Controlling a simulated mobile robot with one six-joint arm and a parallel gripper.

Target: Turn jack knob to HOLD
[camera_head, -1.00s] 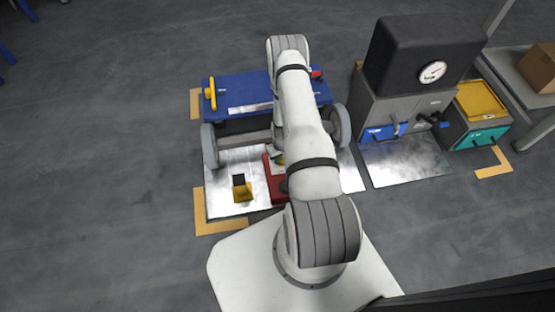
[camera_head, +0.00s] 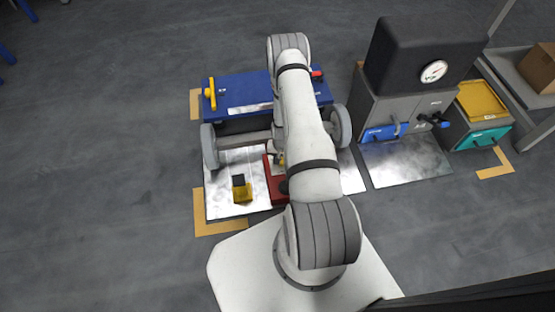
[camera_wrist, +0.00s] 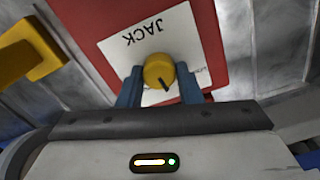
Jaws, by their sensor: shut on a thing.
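The jack knob (camera_wrist: 159,71) is a round yellow knob with a dark pointer line, on a white label reading JACK on a red jack body (camera_wrist: 85,22). In the wrist view my gripper (camera_wrist: 158,86) has its two blue fingers on either side of the knob, shut on it. The pointer line points to the lower right in that view. Small label text beside the knob is partly covered and unreadable, so I cannot tell the marked setting.
A yellow block (camera_head: 242,192) with a black top stands on the metal plate left of the jack. The blue chassis (camera_head: 245,92) with grey wheels lies behind. Grey cabinets with a black gauge box (camera_head: 425,55) stand at the right.

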